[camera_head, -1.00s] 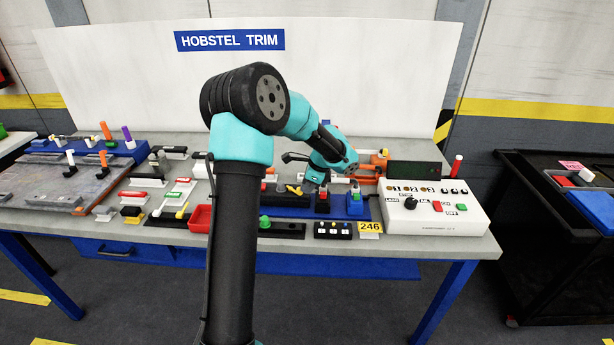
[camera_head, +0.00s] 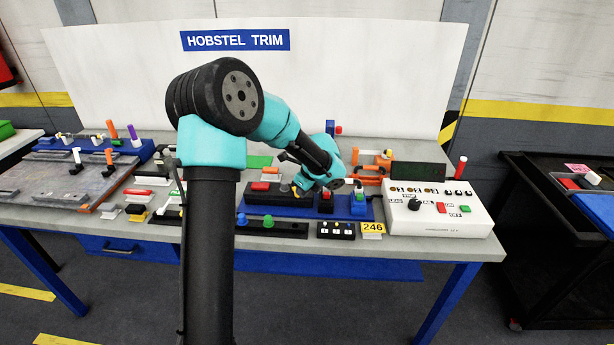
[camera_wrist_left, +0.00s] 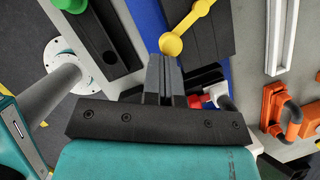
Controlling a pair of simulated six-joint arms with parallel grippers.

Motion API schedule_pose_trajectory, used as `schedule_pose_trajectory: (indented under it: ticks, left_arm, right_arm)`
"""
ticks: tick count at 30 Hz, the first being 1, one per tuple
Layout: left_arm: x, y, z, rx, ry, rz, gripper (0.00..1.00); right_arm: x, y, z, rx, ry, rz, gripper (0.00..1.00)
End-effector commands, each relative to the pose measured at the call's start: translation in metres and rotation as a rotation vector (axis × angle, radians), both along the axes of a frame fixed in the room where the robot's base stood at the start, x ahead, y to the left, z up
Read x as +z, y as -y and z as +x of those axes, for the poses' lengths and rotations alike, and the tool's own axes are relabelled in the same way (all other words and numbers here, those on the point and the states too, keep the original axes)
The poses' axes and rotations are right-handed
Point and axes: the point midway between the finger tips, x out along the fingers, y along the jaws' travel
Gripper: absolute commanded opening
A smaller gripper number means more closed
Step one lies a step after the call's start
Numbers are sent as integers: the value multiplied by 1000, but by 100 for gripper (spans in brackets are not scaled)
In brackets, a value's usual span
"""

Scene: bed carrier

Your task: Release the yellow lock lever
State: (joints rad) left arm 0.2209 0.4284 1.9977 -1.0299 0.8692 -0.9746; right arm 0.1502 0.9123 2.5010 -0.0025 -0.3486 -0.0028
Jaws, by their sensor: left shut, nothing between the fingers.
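The yellow lock lever (camera_wrist_left: 187,28) shows in the left wrist view, with a round knob at its near end and a rounder hub at its far end. It lies across a dark block on the blue base plate. My left gripper (camera_wrist_left: 162,62) is shut and empty, its fingertips right beside the lever's knob; I cannot tell whether they touch. In the head view my left wrist (camera_head: 325,165) reaches down over the blue fixture (camera_head: 260,208) and hides most of the lever and the fingertips. My right gripper is in neither view.
A white control box (camera_head: 435,212) with a black knob and buttons stands right of the fixture. Orange clamps (camera_head: 372,170) stand behind it. A small three-button box (camera_head: 336,230) and a black strip with a green button (camera_head: 268,222) lie in front.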

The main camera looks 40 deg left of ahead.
Motion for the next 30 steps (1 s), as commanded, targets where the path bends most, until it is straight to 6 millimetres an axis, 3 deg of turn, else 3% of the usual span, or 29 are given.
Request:
schedule_pose_trajectory:
  ticks: [10, 30]
  left_arm:
    - [0, 1, -4, -151, -1, 0, 0]
    - [-1, -11, 6, -144, -1, 1, 0]
  right_arm:
    - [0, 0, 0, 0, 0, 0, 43]
    - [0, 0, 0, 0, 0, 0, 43]
